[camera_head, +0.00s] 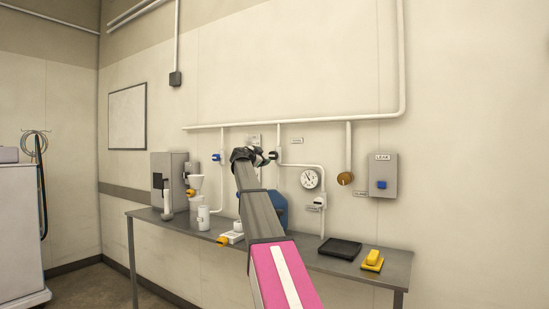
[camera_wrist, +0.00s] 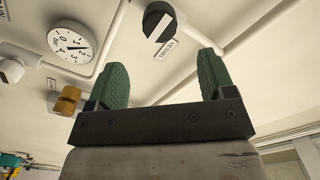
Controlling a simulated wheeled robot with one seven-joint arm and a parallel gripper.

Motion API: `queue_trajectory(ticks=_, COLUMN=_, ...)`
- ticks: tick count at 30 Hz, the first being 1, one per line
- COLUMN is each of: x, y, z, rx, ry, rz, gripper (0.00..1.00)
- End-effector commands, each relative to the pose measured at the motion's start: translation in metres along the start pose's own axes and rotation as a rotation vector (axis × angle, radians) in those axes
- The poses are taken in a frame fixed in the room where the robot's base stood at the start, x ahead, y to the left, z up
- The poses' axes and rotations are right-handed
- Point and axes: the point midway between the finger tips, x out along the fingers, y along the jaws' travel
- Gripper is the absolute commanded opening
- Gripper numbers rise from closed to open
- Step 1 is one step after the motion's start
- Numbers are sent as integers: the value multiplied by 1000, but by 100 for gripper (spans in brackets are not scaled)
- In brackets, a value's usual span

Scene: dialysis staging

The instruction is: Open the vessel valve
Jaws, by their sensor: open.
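The vessel valve shows in the wrist view as a dark round knob (camera_wrist: 158,22) on a white pipe, with a VESSEL label (camera_wrist: 166,48) beside it. It is near the top edge, beyond the fingertips and between their lines. My gripper (camera_wrist: 163,65) is open, with two green ribbed fingers apart and nothing between them. The fingers look apart from the knob; the exact distance cannot be told. In the head view my gripper (camera_head: 248,155) is up at the wall pipes, and my arm hides part of the area.
A pressure gauge (camera_head: 309,179) and an orange knob (camera_head: 345,178) are on the wall to the right, beside a grey LEAK box (camera_head: 383,175). The bench (camera_head: 300,260) below holds a black tray (camera_head: 340,248), a yellow item (camera_head: 372,260) and white containers (camera_head: 203,217).

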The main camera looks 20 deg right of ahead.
Motion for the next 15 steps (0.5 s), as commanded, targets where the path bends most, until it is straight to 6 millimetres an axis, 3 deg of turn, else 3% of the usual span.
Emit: queue_trajectory(ticks=15, x=82, y=-1, z=1, rx=-2, ry=0, rz=1, gripper=76)
